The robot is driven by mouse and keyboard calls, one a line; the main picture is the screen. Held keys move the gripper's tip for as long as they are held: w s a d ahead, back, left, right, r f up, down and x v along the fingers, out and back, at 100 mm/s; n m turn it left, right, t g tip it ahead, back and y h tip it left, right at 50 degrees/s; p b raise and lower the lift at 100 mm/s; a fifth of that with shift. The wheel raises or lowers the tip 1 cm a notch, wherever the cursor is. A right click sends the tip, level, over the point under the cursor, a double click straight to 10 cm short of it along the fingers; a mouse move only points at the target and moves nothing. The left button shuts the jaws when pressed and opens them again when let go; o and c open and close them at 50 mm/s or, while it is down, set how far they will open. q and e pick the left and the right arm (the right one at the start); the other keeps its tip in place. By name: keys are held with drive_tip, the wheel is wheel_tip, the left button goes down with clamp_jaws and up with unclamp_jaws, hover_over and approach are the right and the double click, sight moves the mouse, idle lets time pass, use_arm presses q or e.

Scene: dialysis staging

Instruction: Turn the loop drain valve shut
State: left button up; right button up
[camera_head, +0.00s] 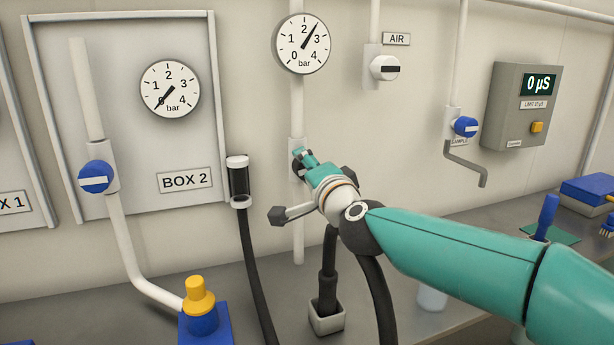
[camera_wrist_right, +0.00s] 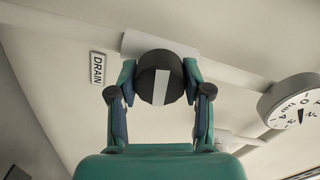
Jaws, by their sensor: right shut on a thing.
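My right gripper (camera_head: 303,160) reaches the valve on the vertical white pipe below the upper gauge. In the right wrist view its two fingers (camera_wrist_right: 160,92) are shut on the round black knob of the drain valve (camera_wrist_right: 161,82), one on each side. The knob has a white stripe running up and down in that picture, across the white valve body (camera_wrist_right: 140,43). A DRAIN label (camera_wrist_right: 97,69) is on the wall left of the knob there. In the head view my gripper hides most of the knob. My left gripper is not in view.
The pipe gauge (camera_head: 302,43) reads about 2.5 bar; the BOX 2 gauge (camera_head: 170,88) points near 0. Nearby are a capped black hose (camera_head: 239,180), the AIR valve (camera_head: 384,68), a blue sample valve (camera_head: 465,126) and a meter showing 0 µS (camera_head: 523,105). A counter runs below.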

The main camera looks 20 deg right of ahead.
drive_tip(key=shift+d+f+m+b, duration=0.15)
drive_tip(key=shift+m+b, duration=0.25)
drive_tip(key=shift+m, duration=0.7)
drive_tip(key=shift+f, duration=0.1)
drive_tip(key=o, duration=1.2)
drive_tip(key=shift+c, duration=0.2)
drive_tip(key=shift+s+r, duration=0.2)
drive_tip(key=shift+s, duration=0.1)
drive_tip(key=s, duration=1.1)
drive_tip(key=shift+s+d+f, duration=0.15)
drive_tip(key=shift+s, duration=0.05)
